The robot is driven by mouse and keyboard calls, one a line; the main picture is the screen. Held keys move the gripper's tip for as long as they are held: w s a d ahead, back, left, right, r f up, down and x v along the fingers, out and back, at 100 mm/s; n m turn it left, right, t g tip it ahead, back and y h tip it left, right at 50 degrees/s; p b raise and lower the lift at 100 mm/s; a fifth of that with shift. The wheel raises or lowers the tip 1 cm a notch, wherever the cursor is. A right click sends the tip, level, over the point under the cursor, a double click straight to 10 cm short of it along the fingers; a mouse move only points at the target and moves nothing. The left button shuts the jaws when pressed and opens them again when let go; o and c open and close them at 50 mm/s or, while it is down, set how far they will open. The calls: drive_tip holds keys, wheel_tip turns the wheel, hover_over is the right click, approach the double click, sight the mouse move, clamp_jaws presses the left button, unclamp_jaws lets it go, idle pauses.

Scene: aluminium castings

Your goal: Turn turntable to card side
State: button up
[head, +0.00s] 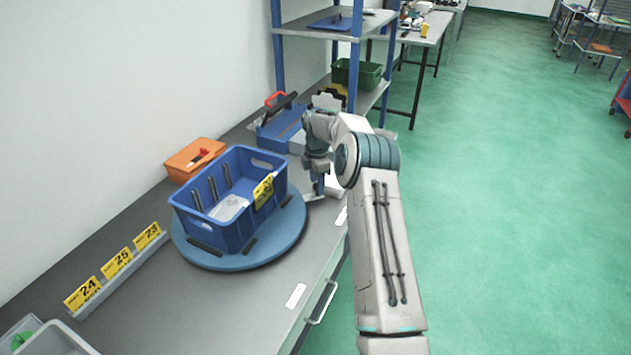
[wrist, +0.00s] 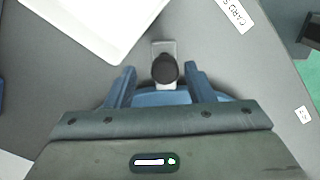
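The turntable (head: 285,238) is a round blue disc on the grey bench, and a blue crate (head: 212,226) stands on it. A yellow card (head: 263,192) is on the crate's right-hand face. My gripper (head: 318,192) is low at the turntable's right edge. In the wrist view my gripper (wrist: 161,86) is open, its two blue fingers apart. A black knob (wrist: 165,69) on a metal tab (wrist: 164,47) lies between and just beyond the fingertips, with a gap on each side. Part of the turntable's blue rim (wrist: 165,98) shows behind the knob.
A white label reading "CARD S…" (wrist: 235,15) lies on the bench, partly cut off; another label (head: 295,296) is near the front edge. A white tray (wrist: 95,22) is close by. An orange box (head: 194,159) and blue toolbox (head: 280,130) stand behind. Numbered cards (head: 118,262) line the left.

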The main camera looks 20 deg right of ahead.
drive_tip(key=shift+d+r, duration=0.1)
drive_tip(key=shift+r, duration=0.35)
wheel_tip(320, 180, up, 13)
drive_tip(key=b, duration=0.1)
